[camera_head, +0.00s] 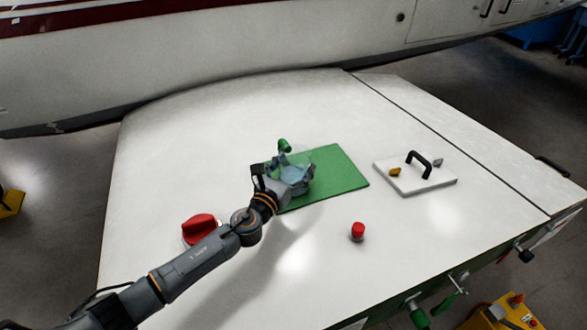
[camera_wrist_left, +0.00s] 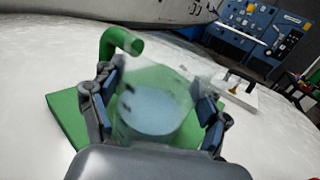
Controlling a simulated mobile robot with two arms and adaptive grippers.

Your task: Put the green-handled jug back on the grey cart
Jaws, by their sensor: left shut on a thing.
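The clear jug (camera_head: 297,160) with a green handle (camera_head: 284,146) is over the green mat (camera_head: 343,172) on the white work surface. My left gripper (camera_head: 288,180) is shut on the jug, with a finger on each side of it. In the left wrist view the jug (camera_wrist_left: 160,105) is upright or slightly tilted between the fingers and holds pale liquid. Its green handle (camera_wrist_left: 122,42) points up and left. I cannot tell whether the jug's base touches the mat. My right gripper is not in view. I cannot identify a grey cart for certain.
A small red cap (camera_head: 358,231) stands in front of the mat. A white plate with a black handle (camera_head: 419,165) lies to the right. The surface's far left is clear.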

